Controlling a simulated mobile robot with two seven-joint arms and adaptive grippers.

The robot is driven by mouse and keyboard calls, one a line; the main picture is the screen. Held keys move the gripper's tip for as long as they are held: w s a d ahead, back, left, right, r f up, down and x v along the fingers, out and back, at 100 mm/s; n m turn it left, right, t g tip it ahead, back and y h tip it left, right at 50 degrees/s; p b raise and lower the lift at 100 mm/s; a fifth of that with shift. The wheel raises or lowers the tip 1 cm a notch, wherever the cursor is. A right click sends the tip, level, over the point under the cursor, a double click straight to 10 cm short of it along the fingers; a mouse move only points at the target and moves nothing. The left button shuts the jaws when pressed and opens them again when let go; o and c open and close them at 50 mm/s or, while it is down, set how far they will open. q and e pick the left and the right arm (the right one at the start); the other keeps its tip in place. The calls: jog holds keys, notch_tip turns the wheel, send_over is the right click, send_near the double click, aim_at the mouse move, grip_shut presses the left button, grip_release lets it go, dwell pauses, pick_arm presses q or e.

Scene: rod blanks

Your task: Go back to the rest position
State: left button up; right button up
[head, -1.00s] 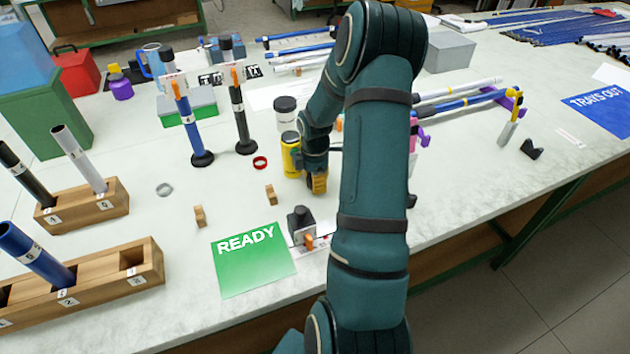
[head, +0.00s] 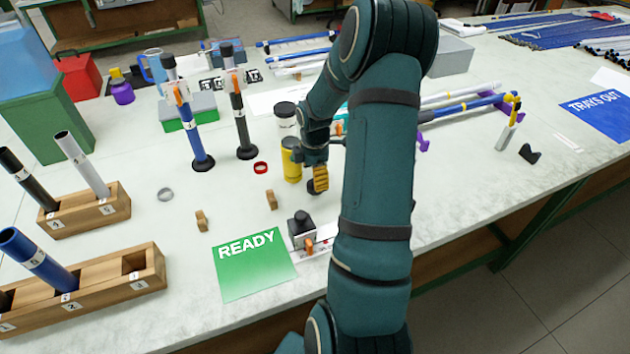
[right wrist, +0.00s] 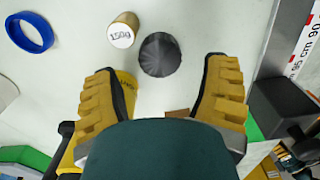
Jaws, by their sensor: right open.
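My right gripper (head: 318,180) hangs over the middle of the table, just right of a yellow can (head: 291,160), its arm coming up from the front. In the right wrist view my right gripper (right wrist: 162,78) has its two yellow padded fingers spread wide with nothing held between them. Beyond the fingertips a dark round piece (right wrist: 160,55) and a small tan cylinder with a marked white end (right wrist: 123,30) rest on the table, apart from the fingers. My left gripper is not in view. My right arm hides part of the table behind it.
A green READY card (head: 253,264) lies at the front. Two wooden racks with rods, front (head: 125,290) and rear (head: 95,213), stand at left. Two upright rods on bases, blue (head: 193,130) and black (head: 241,125), stand behind.

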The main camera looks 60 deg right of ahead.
notch_tip(320, 180, up, 8)
jog(key=p, duration=0.1)
jog(key=shift+p, duration=0.35)
